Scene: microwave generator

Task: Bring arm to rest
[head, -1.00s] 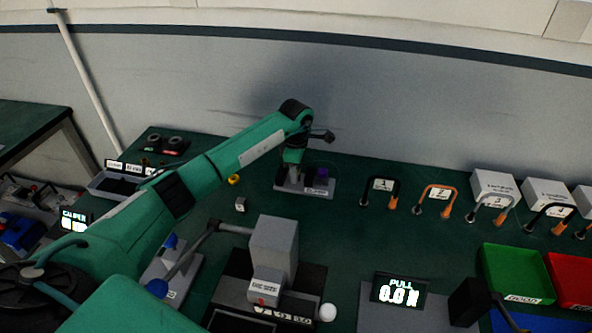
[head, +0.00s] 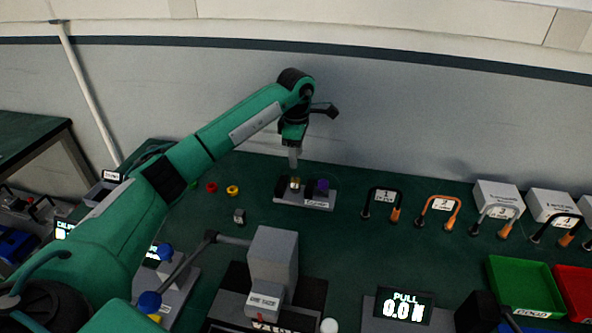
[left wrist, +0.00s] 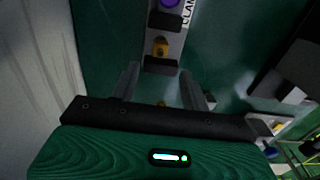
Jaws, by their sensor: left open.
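My left arm reaches in from the left in the head view, and its gripper (head: 294,158) points down above a grey fixture plate (head: 318,203) near the wall. In the left wrist view the left gripper (left wrist: 163,88) has its two fingers apart, with nothing held between them. The fixture bears a purple knob (head: 322,185) and a small yellow piece (head: 295,183). The yellow piece also shows in the left wrist view (left wrist: 160,47), just beyond the fingers. My right gripper is not in view.
A tall grey press block (head: 273,258) with a lever stands in front. Numbered cable loops (head: 381,204) and white boxes (head: 497,199) line the right back. A green bin (head: 524,285) and a red bin (head: 575,292) sit at right. A pull display (head: 404,305) is at front.

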